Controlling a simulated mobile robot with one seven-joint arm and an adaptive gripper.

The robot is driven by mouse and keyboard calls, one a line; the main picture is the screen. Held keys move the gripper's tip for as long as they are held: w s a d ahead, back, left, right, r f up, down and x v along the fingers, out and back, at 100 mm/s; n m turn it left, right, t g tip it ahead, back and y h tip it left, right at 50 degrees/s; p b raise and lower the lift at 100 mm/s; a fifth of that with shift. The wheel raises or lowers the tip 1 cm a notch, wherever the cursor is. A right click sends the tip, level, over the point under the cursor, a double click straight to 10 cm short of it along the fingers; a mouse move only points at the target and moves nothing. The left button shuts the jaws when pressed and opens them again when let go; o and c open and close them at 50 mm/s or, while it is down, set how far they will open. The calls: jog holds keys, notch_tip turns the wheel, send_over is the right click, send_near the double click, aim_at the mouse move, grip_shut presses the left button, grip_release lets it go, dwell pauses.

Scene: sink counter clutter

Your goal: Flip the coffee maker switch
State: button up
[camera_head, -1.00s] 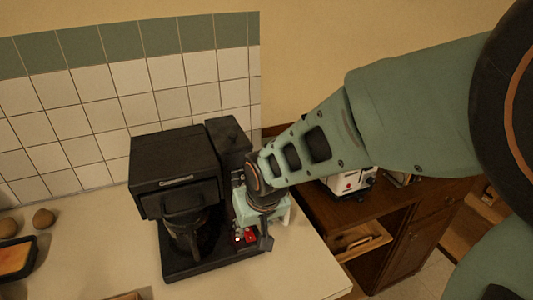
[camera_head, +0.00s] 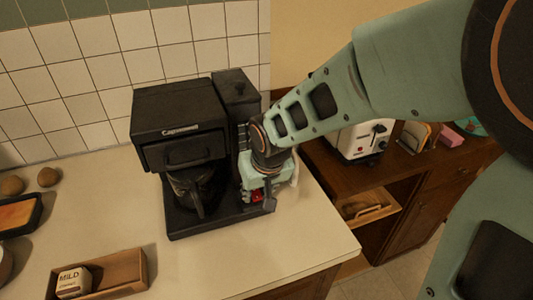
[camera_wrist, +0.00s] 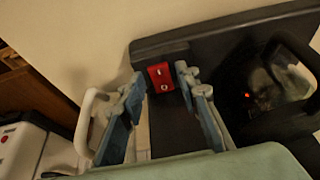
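The black coffee maker (camera_head: 180,112) stands on the counter against the tiled wall, with its carafe (camera_head: 194,190) on the base. Its red switch (camera_head: 256,196) is on the right front of the base. It also shows in the wrist view as a red block (camera_wrist: 160,77) with small white marks. My gripper (camera_head: 262,200) is at the right side of the coffee maker, close above the switch. In the wrist view my gripper (camera_wrist: 158,85) has its two fingers apart, with the switch between and just beyond the tips. Contact cannot be told.
A white mug-like handle (camera_wrist: 88,115) shows beside the left finger. A white toaster (camera_head: 360,140) stands on the wooden cabinet to the right. A wooden box (camera_head: 120,270) with a small carton (camera_head: 73,282) lies at front left. The front middle counter is clear.

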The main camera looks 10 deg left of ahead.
grip_shut()
jog(key=shift+w+a+r+g+h+p, duration=0.2)
jog(key=shift+w+r+g+h+p, duration=0.15)
jog(key=shift+g+p, duration=0.55)
jog(key=shift+f+g+h+p, duration=0.1)
jog(key=shift+g+h+p, duration=0.15)
jog(key=shift+g+p, duration=0.3)
jog(key=shift+o, duration=1.6)
grip_release()
notch_tip(320, 180, up, 12)
jog(key=s, duration=0.1)
jog(key=shift+s+d, duration=0.2)
jog(key=shift+d, duration=0.15)
